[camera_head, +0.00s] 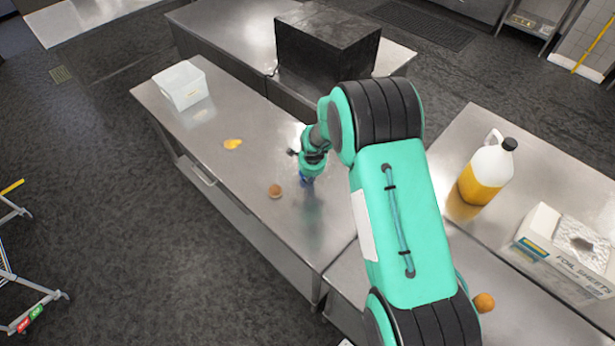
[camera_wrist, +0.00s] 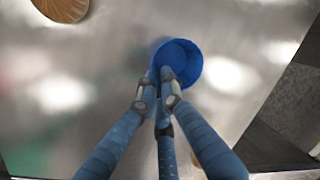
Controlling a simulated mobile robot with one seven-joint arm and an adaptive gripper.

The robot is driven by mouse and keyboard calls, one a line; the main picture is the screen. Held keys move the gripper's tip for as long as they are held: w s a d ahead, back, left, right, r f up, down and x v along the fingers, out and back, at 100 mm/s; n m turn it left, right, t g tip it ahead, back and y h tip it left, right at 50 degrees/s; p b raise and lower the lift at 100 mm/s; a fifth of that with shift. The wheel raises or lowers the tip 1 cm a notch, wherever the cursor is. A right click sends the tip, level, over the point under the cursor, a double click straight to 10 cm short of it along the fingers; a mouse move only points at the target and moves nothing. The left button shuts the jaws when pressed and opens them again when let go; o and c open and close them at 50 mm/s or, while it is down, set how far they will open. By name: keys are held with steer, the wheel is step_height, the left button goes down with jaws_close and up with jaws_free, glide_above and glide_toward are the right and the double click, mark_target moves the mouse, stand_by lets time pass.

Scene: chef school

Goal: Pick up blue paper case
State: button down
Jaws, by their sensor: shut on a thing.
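The blue paper case (camera_wrist: 180,58) is a small round cup in the upper middle of the wrist view. My gripper (camera_wrist: 160,82) is shut on its near rim, with the fingertips close together there. In the head view my gripper (camera_head: 305,170) reaches down to the steel table, and a bit of the blue case (camera_head: 306,181) shows beneath it. The case is just above or on the table; I cannot tell which. My arm hides part of the table behind it.
A brown round item (camera_head: 275,191) lies left of my gripper, and it shows in the wrist view (camera_wrist: 62,8). A yellow piece (camera_head: 233,144) and a white container (camera_head: 181,86) are farther left on the table. A jug (camera_head: 486,172) and a foil sheets box (camera_head: 565,252) stand right.

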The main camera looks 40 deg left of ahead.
steer(key=shift+r, duration=0.2)
steer(key=shift+r+b, duration=0.3)
steer(key=shift+r, duration=0.45)
steer(key=shift+v, duration=0.95)
steer(key=s+d+b, duration=0.1)
steer(key=s+d, duration=0.2)
steer(key=d, duration=0.1)
steer(key=s+d, duration=0.3)
steer(key=d, duration=0.1)
steer(key=s+d+r+b, duration=0.1)
steer(key=s+d, duration=0.2)
steer(key=d, duration=0.1)
steer(key=shift+s+d+r+b, duration=0.1)
steer(key=shift+d+b, duration=0.2)
steer(key=shift+d, duration=0.05)
